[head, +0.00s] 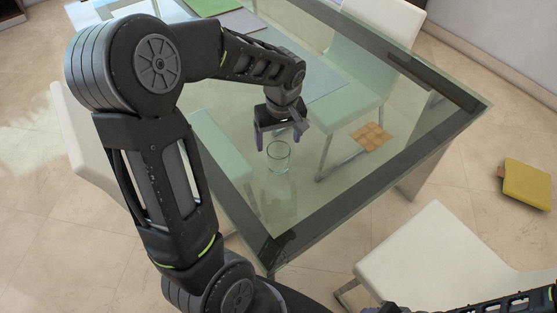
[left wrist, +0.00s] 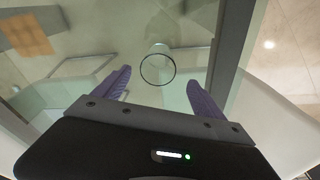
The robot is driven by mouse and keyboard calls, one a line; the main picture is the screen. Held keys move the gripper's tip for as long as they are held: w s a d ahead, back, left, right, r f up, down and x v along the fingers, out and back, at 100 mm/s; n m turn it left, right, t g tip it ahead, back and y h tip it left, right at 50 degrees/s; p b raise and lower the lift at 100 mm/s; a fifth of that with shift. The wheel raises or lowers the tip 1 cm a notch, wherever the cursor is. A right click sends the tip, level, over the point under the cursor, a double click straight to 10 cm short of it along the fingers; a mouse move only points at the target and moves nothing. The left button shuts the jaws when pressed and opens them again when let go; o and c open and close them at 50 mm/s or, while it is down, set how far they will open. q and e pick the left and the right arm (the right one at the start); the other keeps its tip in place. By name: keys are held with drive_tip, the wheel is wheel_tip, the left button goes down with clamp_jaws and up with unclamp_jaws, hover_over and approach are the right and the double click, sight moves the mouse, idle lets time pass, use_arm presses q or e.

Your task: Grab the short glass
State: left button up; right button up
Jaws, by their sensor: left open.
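The short glass (head: 278,157) is clear and stands upright on the glass tabletop, near the table's front corner in the head view. In the left wrist view its round rim (left wrist: 157,69) shows ahead of and between the two purple fingers. My left gripper (head: 279,142) is open and empty, with its fingers pointing down just above and behind the glass. The same gripper shows in the left wrist view (left wrist: 158,88), its fingers spread wider than the rim. My right arm shows at the bottom right of the head view; its jaws cannot be made out.
The glass table (head: 350,181) has a dark frame edge. White chairs stand around, one at front right (head: 430,255). A yellow cushion-like item (head: 527,184) is on the floor. The tabletop around the glass is clear.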

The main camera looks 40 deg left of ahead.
sight(279, 154)
use_arm(q)
drive_tip(key=shift+f, duration=0.1)
drive_tip(key=shift+w+a+f, duration=0.15)
drive_tip(key=shift+f, duration=1.05)
drive_tip(key=f, duration=0.1)
drive_tip(key=f+p, duration=0.1)
drive_tip(key=f, duration=0.3)
drive_tip(key=shift+w+a+f, duration=0.1)
drive_tip(key=shift+w+a, duration=0.05)
drive_tip(key=shift+w, duration=0.15)
drive_tip(key=shift+c, duration=0.4)
drive_tip(key=c, duration=1.6)
wheel_tip(279, 154, up, 10)
drive_tip(key=shift+r+b, duration=0.1)
drive_tip(key=shift+b, duration=0.2)
